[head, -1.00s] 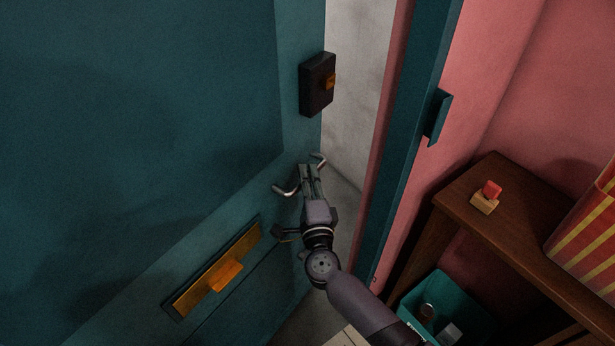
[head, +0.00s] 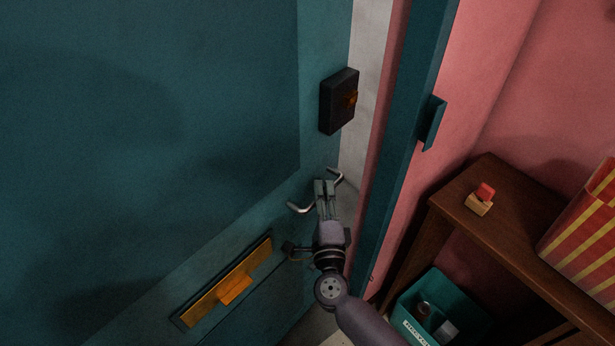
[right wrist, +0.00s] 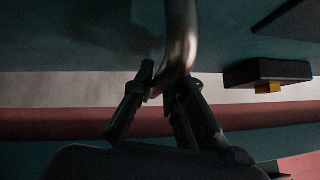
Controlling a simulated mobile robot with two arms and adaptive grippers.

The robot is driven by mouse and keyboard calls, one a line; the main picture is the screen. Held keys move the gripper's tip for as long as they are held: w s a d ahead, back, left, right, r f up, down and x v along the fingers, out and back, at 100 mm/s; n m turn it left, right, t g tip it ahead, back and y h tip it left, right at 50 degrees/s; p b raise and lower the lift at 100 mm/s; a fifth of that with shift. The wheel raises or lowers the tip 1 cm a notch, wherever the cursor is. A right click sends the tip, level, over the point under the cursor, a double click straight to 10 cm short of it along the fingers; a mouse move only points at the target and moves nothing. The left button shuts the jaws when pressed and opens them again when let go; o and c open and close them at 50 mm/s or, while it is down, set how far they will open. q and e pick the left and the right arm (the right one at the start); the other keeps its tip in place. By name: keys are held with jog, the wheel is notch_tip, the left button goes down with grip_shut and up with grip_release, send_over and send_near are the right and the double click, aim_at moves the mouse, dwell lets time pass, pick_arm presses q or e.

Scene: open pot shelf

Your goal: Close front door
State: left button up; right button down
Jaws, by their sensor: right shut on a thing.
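The front door (head: 150,120) is a large teal panel filling the left of the head view. It stands ajar, with a narrow pale gap between its edge and the teal door frame (head: 402,150). Its curved metal handle (head: 301,208) is near that edge, and it also shows in the right wrist view (right wrist: 180,40). My right gripper (head: 325,186) is at the handle, shut on it; in the right wrist view its fingers (right wrist: 160,92) sit on both sides of the bar. My left gripper is not in view.
A dark lock box (head: 338,101) is on the door above the handle, and an orange mail slot (head: 225,284) is below. A strike plate (head: 433,123) is on the frame. A wooden shelf (head: 520,244) and teal bin (head: 408,308) stand close on the right.

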jog(key=s+d+m+h+p, duration=0.2)
jog(key=s+d+h, duration=0.2)
jog(key=s+d, duration=0.4)
jog(key=s, duration=0.4)
jog(key=shift+s+d+f+m+g+h, duration=0.2)
jog(key=shift+d+f+m+g+h, duration=0.1)
jog(key=shift+h, duration=0.1)
jog(key=c, duration=2)
grip_release()
jog(key=shift+o, duration=1.1)
jog(key=shift+s+d+r, duration=0.15)
jog(key=shift+s+r, duration=0.05)
jog(key=shift+s, duration=0.15)
jog(key=shift+o, duration=0.9)
jog(key=shift+w, duration=0.2)
jog(key=shift+s, duration=0.1)
